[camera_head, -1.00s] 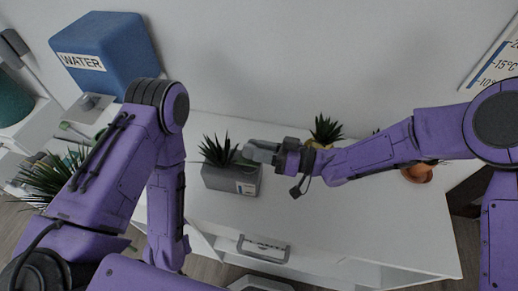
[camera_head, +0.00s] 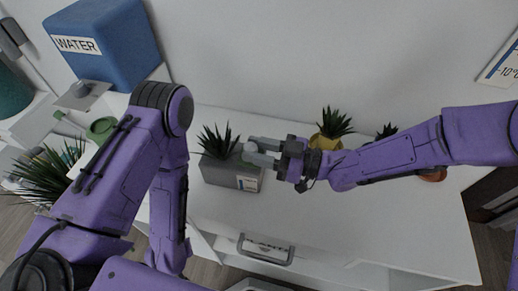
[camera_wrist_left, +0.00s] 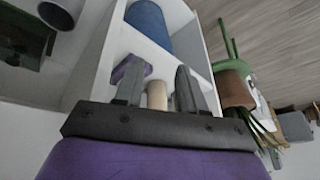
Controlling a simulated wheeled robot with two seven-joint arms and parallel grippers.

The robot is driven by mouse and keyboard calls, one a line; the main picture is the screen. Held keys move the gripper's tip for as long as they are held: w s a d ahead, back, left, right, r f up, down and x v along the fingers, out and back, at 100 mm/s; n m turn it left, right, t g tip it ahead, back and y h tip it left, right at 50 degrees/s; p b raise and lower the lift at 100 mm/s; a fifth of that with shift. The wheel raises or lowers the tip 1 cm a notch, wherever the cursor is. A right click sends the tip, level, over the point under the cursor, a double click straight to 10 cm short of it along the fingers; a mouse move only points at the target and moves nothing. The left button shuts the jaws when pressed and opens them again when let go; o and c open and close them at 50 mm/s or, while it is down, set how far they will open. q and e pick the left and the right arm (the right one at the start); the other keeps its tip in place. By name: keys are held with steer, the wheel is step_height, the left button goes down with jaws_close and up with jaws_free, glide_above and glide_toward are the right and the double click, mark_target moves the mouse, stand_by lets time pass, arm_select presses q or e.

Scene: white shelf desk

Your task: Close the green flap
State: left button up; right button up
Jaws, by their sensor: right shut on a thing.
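I cannot clearly make out a green flap. My right gripper (camera_head: 266,152) is at the right end of a grey planter (camera_head: 225,172) in the head view. Its jaws are shut on a small pale green rounded piece (camera_head: 249,150), partly hidden by the fingers. Another green object (camera_head: 101,129) shows at the left behind my left arm; its shape is partly hidden. My left gripper (camera_wrist_left: 158,88) shows in the left wrist view with its fingers apart and nothing held between them. It is out of sight in the head view.
A blue WATER container (camera_head: 105,45) stands at the back left. A yellow pot (camera_head: 325,142) with a plant stands behind my right arm. A handled drawer (camera_head: 265,250) is at the desk front. The front right desktop is clear. The wrist view shows a blue cylinder (camera_wrist_left: 150,22) in a white shelf.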

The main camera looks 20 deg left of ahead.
steer(key=o, duration=1)
steer(key=shift+a, duration=0.1)
steer(key=d+b, duration=0.1)
steer(key=d, duration=0.9)
steer(key=shift+s+d+b, duration=0.15)
steer(key=shift+d+b, duration=0.15)
steer(key=shift+b, duration=0.1)
